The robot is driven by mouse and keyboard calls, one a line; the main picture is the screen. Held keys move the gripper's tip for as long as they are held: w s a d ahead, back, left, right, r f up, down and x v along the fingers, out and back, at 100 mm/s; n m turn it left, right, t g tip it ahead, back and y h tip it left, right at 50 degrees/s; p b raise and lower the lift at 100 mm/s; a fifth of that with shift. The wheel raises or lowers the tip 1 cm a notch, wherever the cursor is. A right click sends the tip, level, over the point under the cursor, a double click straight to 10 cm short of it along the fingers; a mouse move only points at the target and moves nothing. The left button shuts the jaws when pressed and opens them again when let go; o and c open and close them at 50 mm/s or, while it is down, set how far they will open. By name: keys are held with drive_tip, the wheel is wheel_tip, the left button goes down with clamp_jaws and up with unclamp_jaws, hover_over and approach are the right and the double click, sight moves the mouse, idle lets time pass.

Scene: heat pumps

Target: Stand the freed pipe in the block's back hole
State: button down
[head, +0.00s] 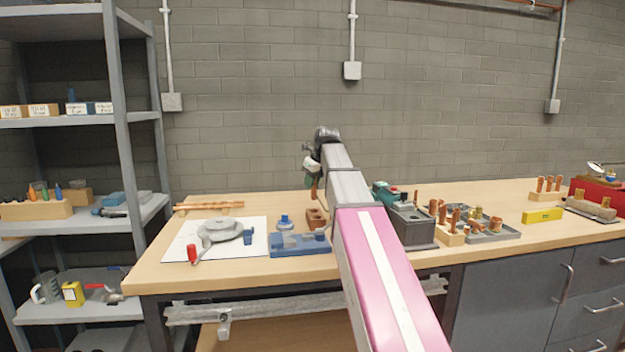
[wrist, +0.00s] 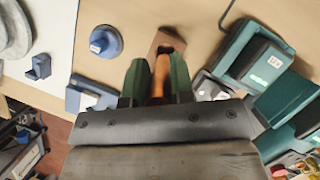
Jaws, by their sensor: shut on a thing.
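My gripper (head: 311,172) is shut on a copper pipe (head: 314,191), which hangs roughly upright below the fingers. The wrist view shows the orange pipe (wrist: 160,72) between the two green fingers of my gripper (wrist: 156,80). The reddish-brown block (head: 316,217) stands on the bench just below the pipe. In the wrist view the block (wrist: 176,40) shows just past the fingertips, with a dark hole near the pipe's end. The pipe's lower end is close to the block. I cannot tell whether it is inside a hole or above it.
A blue fixture (head: 300,244) lies in front of the block, and a blue round piece (head: 285,222) sits to its left. A grey and green machine (head: 410,225) stands close on the right. A white sheet (head: 185,243) with a grey part lies at left.

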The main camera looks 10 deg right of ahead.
sight(313, 199)
drive_tip(key=shift+f, duration=1.5)
drive_tip(key=shift+f, duration=2.55)
idle(0.4)
drive_tip(key=c, duration=0.9)
unclamp_jaws()
